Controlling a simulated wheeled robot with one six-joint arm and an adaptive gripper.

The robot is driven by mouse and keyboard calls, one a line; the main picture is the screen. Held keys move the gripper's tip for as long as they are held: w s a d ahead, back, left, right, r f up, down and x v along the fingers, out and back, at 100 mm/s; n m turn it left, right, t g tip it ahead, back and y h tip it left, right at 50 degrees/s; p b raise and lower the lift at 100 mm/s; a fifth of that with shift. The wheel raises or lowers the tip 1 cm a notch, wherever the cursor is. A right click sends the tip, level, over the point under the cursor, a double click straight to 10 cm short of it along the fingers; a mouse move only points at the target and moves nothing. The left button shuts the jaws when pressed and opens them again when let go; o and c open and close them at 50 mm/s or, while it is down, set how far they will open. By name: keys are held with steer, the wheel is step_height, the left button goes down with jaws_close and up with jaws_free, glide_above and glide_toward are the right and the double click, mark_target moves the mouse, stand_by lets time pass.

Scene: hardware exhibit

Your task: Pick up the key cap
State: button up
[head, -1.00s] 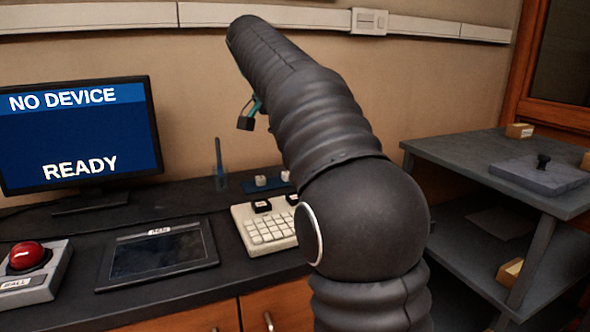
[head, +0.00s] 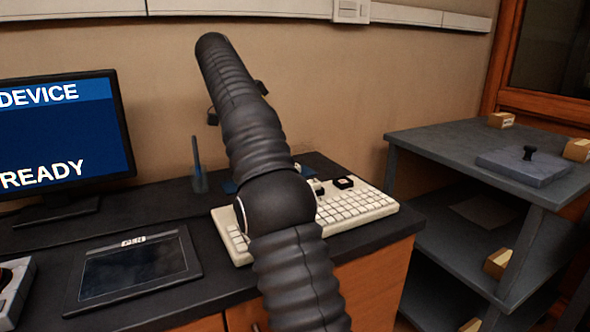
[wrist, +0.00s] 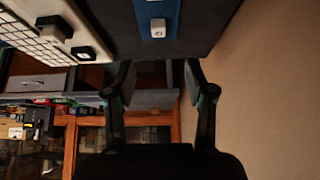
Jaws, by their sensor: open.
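In the wrist view, a small white key cap (wrist: 158,28) sits on a blue holder (wrist: 172,8) at the top edge. My gripper (wrist: 160,82) is open and empty, its fingers apart below that cap in the picture and not touching it. In the head view, my arm hides most of the gripper, and only dark finger parts show either side of it. The blue holder (head: 229,187) mostly hides behind my arm there, and its caps cannot be made out.
A white keyboard (head: 352,207) with dark raised blocks (head: 343,183) lies on the dark desk behind my arm. A tablet (head: 135,268), a monitor (head: 60,140) and a cup with a blue stick (head: 199,180) are left. A grey shelf unit (head: 440,142) stands right.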

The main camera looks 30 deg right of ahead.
steer(key=b+x, duration=0.2)
steer(key=x, duration=0.9)
steer(key=shift+s+d+f, duration=0.15)
steer(key=shift+f, duration=0.15)
steer(key=c, duration=0.8)
